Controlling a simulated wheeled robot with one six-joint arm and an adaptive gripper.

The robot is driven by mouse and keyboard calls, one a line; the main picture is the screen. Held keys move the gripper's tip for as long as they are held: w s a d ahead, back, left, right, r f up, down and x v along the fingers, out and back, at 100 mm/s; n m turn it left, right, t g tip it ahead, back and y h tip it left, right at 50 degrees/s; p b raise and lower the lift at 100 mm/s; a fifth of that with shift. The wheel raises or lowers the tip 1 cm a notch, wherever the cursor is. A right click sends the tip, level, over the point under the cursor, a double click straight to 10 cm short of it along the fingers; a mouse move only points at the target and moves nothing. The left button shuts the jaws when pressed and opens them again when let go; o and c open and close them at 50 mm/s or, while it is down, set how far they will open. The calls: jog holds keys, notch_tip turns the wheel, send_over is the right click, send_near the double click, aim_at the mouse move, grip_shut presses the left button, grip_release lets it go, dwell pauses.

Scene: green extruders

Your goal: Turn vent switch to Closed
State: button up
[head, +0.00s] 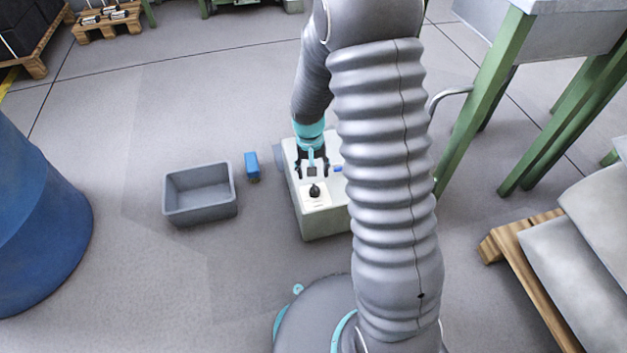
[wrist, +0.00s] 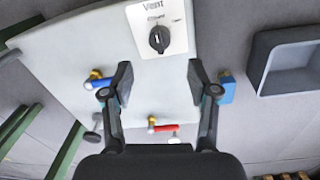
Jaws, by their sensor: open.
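The vent switch (wrist: 159,38) is a black knob on a white plate marked "Vent" on a pale box (wrist: 80,45). Its label lettering is too small to read surely. In the head view the knob (head: 314,190) sits on the box's (head: 322,222) top, toward the near side. My gripper (head: 312,172) is over the box top, just beyond the knob. In the wrist view my gripper (wrist: 158,75) has its two fingers spread wide with nothing between them. The knob lies ahead of the fingertips, apart from them.
A blue-handled valve (wrist: 97,83) and a red-handled valve (wrist: 162,127) are on the box near the fingers. A blue item (head: 252,166) and a grey bin (head: 200,192) stand on the floor left of the box. A green-legged table (head: 485,100) is at right.

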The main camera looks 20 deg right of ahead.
jog(key=shift+a+r, duration=0.1)
jog(key=shift+r, duration=1.6)
jog(key=s+r+n+t+p, duration=0.1)
jog(key=s+r+t+p, duration=0.1)
jog(key=s+r, duration=0.9)
jog(key=s+r+n+t+p, duration=0.1)
jog(key=s+r+t+p, duration=0.2)
jog(key=s+r, duration=0.9)
jog(key=shift+s+d+r+t+y+p, duration=0.2)
jog(key=shift+r+t+y+p, duration=0.15)
jog(key=shift+r, duration=3.95)
